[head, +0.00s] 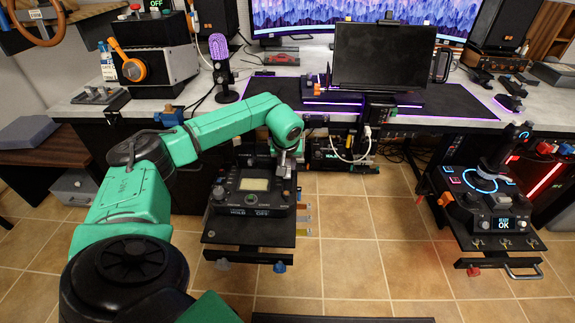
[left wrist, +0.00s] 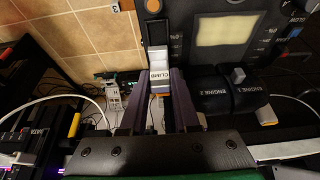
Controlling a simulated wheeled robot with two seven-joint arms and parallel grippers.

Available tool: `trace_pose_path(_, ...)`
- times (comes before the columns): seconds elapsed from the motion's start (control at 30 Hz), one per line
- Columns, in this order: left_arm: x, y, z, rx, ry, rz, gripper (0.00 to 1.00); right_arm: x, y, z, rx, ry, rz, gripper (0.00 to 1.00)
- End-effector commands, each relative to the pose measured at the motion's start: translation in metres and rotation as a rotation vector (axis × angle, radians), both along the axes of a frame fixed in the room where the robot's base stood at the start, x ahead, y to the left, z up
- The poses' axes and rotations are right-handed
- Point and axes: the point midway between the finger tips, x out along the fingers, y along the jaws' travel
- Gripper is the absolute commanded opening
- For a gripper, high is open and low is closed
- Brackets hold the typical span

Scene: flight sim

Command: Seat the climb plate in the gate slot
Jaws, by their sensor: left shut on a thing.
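The climb plate (left wrist: 159,76), a light piece with a "CLIMB" label, sits between the two dark fingers of my left gripper (left wrist: 158,84) in the left wrist view. The gripper is shut on it. In the head view my left gripper (head: 286,170) reaches down at the right rear of a black console (head: 235,198) with a pale screen. The console also fills the upper right of the left wrist view (left wrist: 200,62). The plate is at the console's edge. My right gripper is not in view.
The desk (head: 160,104) is behind. A joystick unit (head: 490,200) is at right. The tiled floor (head: 370,255) between is clear.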

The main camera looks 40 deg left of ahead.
Motion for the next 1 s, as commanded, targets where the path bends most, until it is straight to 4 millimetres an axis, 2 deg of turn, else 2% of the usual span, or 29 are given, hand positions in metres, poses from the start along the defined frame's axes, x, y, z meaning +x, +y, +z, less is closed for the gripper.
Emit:
trace_pose_path(0.23, -0.001, -0.001, 0.002, -0.001, -0.001, 0.001, 0.00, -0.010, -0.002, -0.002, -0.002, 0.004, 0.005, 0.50)
trace_pose_path(1.0, -0.001, -0.001, -0.044, -0.001, -0.001, 0.001, 0.00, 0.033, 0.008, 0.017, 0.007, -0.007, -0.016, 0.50)
